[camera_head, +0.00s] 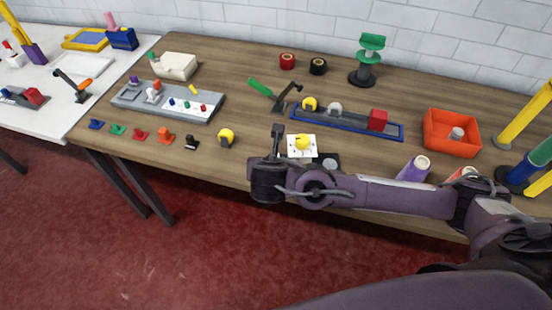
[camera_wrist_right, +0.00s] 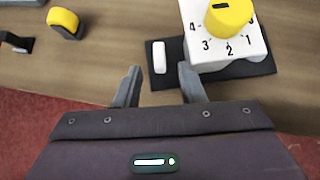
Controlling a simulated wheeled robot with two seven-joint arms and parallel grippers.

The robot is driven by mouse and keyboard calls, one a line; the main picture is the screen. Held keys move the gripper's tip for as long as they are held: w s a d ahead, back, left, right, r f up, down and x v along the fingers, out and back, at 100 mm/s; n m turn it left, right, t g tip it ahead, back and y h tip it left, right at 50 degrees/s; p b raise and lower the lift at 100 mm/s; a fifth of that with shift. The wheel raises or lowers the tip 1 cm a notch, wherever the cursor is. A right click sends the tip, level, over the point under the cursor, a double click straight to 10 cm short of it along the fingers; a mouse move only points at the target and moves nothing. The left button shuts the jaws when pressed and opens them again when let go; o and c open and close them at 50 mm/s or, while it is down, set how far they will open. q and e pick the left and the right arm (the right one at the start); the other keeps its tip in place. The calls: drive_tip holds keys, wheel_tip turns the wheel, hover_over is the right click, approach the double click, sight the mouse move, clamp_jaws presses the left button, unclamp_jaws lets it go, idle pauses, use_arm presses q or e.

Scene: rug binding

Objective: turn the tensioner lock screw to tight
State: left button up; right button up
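A white box (camera_head: 298,153) with a yellow knob (camera_head: 303,142) stands near the table's front edge. In the right wrist view, the box (camera_wrist_right: 222,47) has numbers around its yellow knob (camera_wrist_right: 229,16), which bears a dark mark. It sits on a black base (camera_wrist_right: 176,68) with a small white upright bar (camera_wrist_right: 159,57) beside the box. My right gripper (camera_wrist_right: 161,83) is open and empty, its fingers apart just short of the bar. The right finger overlaps the base in view; contact cannot be told. No part is labelled as the lock screw. My left gripper is not in view.
Another yellow-topped knob (camera_head: 226,137) stands to the left. Behind are a blue-edged rail (camera_head: 350,126) with a red block (camera_head: 377,119) and a green-handled lever (camera_head: 262,88). A grey panel (camera_head: 135,98) lies left, an orange tray (camera_head: 430,137) right. A purple spool (camera_head: 409,171) stands near my arm.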

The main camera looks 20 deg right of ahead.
drive_tip(key=x, duration=0.5)
clamp_jaws()
